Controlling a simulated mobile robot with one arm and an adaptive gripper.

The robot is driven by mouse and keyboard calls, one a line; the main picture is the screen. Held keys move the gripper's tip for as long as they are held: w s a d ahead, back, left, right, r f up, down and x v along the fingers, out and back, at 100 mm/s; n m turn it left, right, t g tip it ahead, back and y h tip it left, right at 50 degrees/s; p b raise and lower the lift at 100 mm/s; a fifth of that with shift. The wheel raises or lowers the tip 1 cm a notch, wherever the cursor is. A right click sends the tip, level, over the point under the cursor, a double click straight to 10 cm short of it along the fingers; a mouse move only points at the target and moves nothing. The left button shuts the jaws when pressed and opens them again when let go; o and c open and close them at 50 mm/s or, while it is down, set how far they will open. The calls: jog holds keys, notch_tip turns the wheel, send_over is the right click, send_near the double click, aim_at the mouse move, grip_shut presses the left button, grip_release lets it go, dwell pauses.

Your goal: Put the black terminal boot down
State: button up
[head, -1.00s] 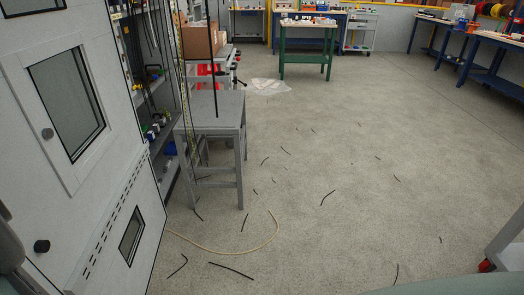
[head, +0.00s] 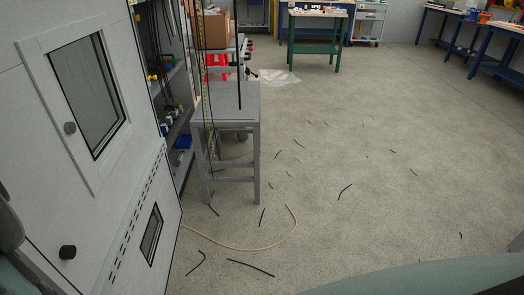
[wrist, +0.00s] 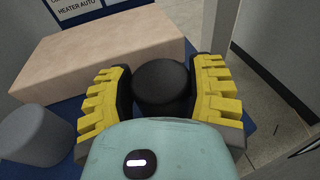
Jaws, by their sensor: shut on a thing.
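In the wrist view, the black terminal boot (wrist: 162,76) is a dark, rounded cylinder between the yellow ridged fingers of my gripper (wrist: 161,92). The fingers are shut on it from both sides. A blue surface (wrist: 262,138) lies below. Whether the boot touches it is hidden. Neither the boot nor my gripper can be made out in the head view.
In the wrist view, a beige block (wrist: 95,55) lies beyond the left finger, with a grey cylinder (wrist: 35,138) at left. The head view shows a white cabinet (head: 145,110), a grey stool (head: 232,100) and open floor with black wire scraps.

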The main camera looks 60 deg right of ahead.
jog(key=shift+a, duration=0.1)
jog(key=shift+w+f, duration=0.1)
jog(key=shift+f, duration=0.25)
jog(key=o, duration=1.2)
jog(key=shift+d+r, duration=0.1)
jog(key=shift+d, duration=0.1)
jog(key=shift+c, duration=0.2)
